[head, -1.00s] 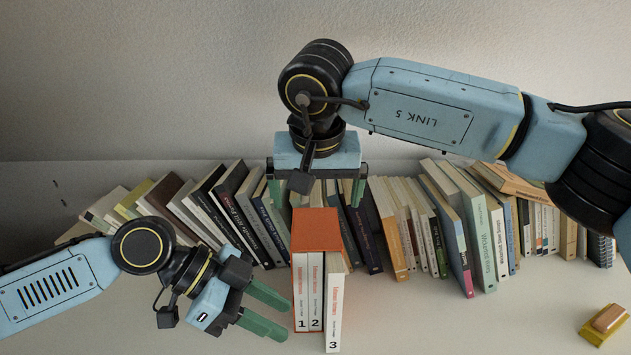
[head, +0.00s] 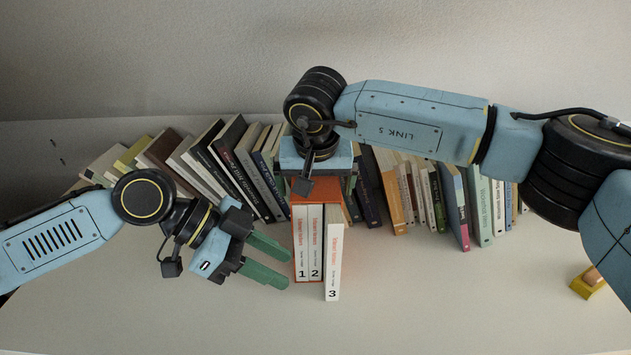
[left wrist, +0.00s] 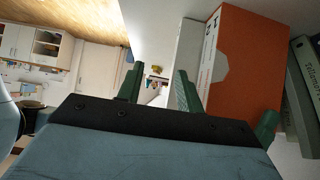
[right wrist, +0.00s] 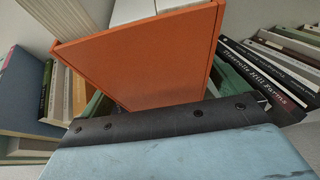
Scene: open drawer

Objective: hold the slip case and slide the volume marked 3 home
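The orange slip case (head: 318,188) stands upright at the front of the book row, its open side facing me. White volumes 1 (head: 300,245) and 2 (head: 315,245) sit in it. Volume 3 (head: 333,262), at the right, sticks out well past them. My left gripper (head: 277,263) is open and empty, left of the volumes, not touching them. My right gripper (right wrist: 165,95) is over the back of the case, its fingers apart on either side; it looks open, with contact hidden. The left wrist view shows the case's orange side (left wrist: 245,75).
A row of leaning books (head: 235,165) stands behind and left of the case; more books (head: 455,200) stand to the right. A small yellow and tan block (head: 588,282) lies at far right. The shelf in front (head: 430,300) is clear.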

